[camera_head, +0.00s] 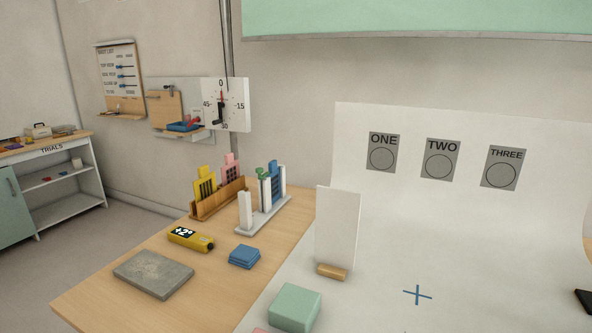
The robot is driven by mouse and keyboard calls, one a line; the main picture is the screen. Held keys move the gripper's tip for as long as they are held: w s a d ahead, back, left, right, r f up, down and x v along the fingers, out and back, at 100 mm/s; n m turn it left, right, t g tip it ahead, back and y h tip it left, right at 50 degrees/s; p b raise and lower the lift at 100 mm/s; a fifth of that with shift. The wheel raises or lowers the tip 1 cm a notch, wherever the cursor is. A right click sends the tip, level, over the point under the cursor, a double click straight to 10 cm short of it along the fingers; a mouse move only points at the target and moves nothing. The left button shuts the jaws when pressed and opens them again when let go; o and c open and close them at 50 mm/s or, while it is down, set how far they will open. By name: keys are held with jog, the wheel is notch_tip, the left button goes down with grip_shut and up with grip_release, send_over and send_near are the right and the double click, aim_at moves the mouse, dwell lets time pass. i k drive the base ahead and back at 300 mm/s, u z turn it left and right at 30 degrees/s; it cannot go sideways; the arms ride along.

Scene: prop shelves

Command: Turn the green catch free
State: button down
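The green catch (262,172) is a small piece at the top of a white upright post, in the middle of the camera_head view. It sits next to a blue slotted piece (277,180) that stands between the posts of a pale stand (257,222). The catch is small here, and I cannot tell exactly which way it is turned or whether it overlaps the blue piece. My gripper is not in view, and nothing visible touches the catch.
A wooden rack (213,207) with yellow and pink pieces stands left of the stand. In front lie a yellow "+2°" device (191,239), blue stack (244,257), grey slab (153,274) and mint block (295,307). A white card (338,225) stands to the right.

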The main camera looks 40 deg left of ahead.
aim_at(258, 170)
jog(key=k, duration=1)
jog(key=u, duration=1)
jog(key=i, duration=0.35)
jog(key=u, duration=0.1)
